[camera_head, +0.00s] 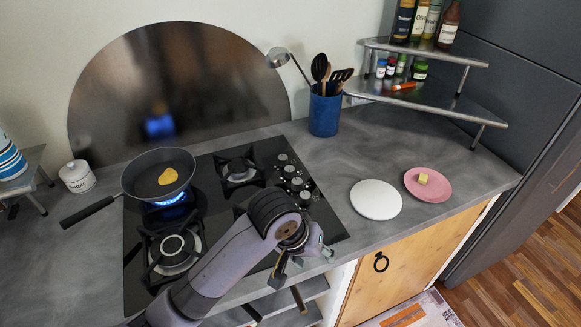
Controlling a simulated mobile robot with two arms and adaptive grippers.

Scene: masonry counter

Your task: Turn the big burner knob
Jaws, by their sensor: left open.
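Several silver burner knobs (297,183) run in a slanted column along the right side of the black gas cooktop (225,203). I cannot tell from their looks which one belongs to the big burner. My left arm comes in from below, and my left gripper (305,263) is open and empty over the cooktop's front right edge. It is nearer the front than the knobs and apart from them. My arm hides part of the front right burner. A blue flame (172,200) burns at the back left burner, under a dark frying pan (143,178) with something yellow in it.
A white round plate (376,200) and a pink plate (432,188) with a yellow piece stand on the grey counter to the right. A blue utensil holder (324,115) and a tiered shelf with bottles stand behind. The pan's handle points left.

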